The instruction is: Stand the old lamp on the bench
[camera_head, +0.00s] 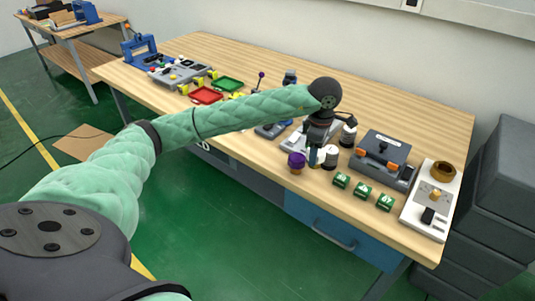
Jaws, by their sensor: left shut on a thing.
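My left arm reaches across the bench (240,55) from the left. Its dark left gripper (313,158) points down near the front edge and is shut. A small piece with a purple domed top and a brownish lower part (296,162) shows at the left of the fingers. It looks like the old lamp and seems to be in the grip, though the fingers partly hide the contact. I cannot tell whether its underside touches the bench. My right gripper is not in view.
A white cylinder (331,157) stands close right of the fingers. Several green blocks (363,189), a grey device (381,158) and a white panel with a brown ring (422,206) lie further right. The back is clear.

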